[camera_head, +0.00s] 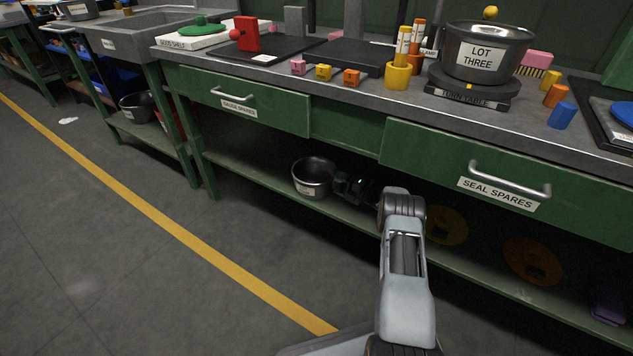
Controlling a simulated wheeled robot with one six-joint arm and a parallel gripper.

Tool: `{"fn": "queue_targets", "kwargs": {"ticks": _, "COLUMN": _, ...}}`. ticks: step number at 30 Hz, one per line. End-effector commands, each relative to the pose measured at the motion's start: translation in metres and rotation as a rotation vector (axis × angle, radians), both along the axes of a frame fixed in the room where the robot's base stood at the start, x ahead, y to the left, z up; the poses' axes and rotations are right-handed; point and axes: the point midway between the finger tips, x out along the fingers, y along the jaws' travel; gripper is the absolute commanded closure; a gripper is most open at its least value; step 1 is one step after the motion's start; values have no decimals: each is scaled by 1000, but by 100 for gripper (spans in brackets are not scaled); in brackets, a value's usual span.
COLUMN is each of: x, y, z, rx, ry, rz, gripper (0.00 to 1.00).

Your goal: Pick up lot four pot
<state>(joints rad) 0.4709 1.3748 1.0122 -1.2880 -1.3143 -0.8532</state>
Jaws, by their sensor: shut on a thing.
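A small dark metal pot (312,178) with a little pale label stands upright on the lower shelf (262,176) of the green bench. The label is too small to read. My gripper (338,184) reaches in from the right under the drawers and is shut on the right side of this pot's wall. The fingers are dark and hard to make out in the shade. Whether the pot touches the shelf or is just clear of it, I cannot tell. Another pot (484,52), labelled LOT THREE, stands on the turntable (471,92) on the bench top.
Drawers labelled GAUGE SPARES (240,98) and SEAL SPARES (505,187) hang close above my arm. Yellow (446,226) and orange (532,261) discs lie on the shelf to the right. Another metal pot (138,106) sits under the left bench. The floor (130,260) in front is clear.

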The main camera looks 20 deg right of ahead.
Motion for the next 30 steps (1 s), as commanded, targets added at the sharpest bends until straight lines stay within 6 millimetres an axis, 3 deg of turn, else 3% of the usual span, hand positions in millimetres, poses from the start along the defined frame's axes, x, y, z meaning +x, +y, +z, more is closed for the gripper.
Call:
{"fn": "queue_targets", "kwargs": {"ticks": 12, "x": 0, "y": 0, "z": 2, "rx": 1, "ry": -4, "rz": 0, "gripper": 82}}
{"fn": "queue_targets", "kwargs": {"ticks": 20, "x": 0, "y": 0, "z": 4, "rx": 0, "ry": -4, "rz": 0, "gripper": 82}}
{"fn": "queue_targets", "kwargs": {"ticks": 30, "x": 1, "y": 5, "z": 43, "rx": 1, "ry": -4, "rz": 8, "gripper": 82}}
